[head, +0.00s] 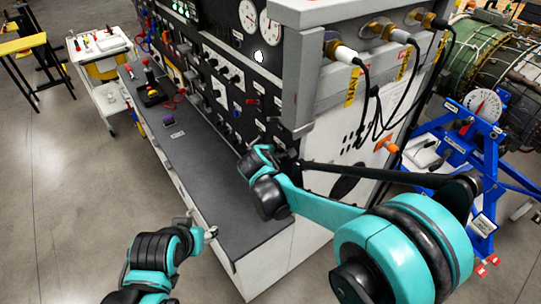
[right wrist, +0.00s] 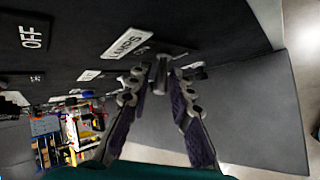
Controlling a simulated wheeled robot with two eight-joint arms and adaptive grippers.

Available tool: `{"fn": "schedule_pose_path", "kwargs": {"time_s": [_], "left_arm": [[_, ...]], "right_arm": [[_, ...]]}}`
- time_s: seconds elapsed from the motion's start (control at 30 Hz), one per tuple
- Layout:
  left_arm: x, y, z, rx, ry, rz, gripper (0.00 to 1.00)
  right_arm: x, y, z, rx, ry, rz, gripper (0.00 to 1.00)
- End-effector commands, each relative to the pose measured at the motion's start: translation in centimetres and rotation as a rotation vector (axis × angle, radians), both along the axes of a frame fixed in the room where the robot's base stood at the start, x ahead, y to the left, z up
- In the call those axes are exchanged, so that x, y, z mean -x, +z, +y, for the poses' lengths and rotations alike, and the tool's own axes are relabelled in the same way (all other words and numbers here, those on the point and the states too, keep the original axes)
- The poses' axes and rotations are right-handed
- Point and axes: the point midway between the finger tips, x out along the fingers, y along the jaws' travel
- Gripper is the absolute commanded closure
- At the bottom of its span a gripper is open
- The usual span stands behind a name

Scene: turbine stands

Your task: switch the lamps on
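A black control panel (head: 240,85) with switches and dials stands above a grey desk top. In the right wrist view a white label reading LAMPS (right wrist: 124,43) is on the panel, with a small lamp switch (right wrist: 160,74) beside it. My right gripper (right wrist: 157,84) is close to the panel, its two fingers apart on either side of the switch lever; I cannot tell whether they touch it. In the head view my right arm hides much of this spot. My left gripper (head: 209,232) is small and low by the desk's near left edge, away from the panel; its fingers are unclear.
A grey housing (head: 350,55) with cables juts out right of the panel. A blue turbine stand (head: 470,150) is at the far right. A white cart (head: 105,75) stands at the back left. The grey desk top (head: 205,150) is mostly clear.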

Motion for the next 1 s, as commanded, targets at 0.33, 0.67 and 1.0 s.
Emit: {"fn": "schedule_pose_path", "kwargs": {"time_s": [0.33, 0.67, 1.0], "left_arm": [[0.0, 0.0, 0.0, 0.000, 0.000, 0.000, 0.50], [0.0, 0.0, 0.0, 0.000, 0.000, 0.000, 0.50], [0.0, 0.0, 0.0, 0.000, 0.000, 0.000, 0.50]], "right_arm": [[4.8, 4.1, 1.0, 0.000, 0.003, 0.000, 0.80], [8.4, 7.2, 1.7, -0.001, 0.001, 0.000, 0.80], [8.7, 7.5, 1.7, 0.000, 0.000, 0.001, 0.80]]}}
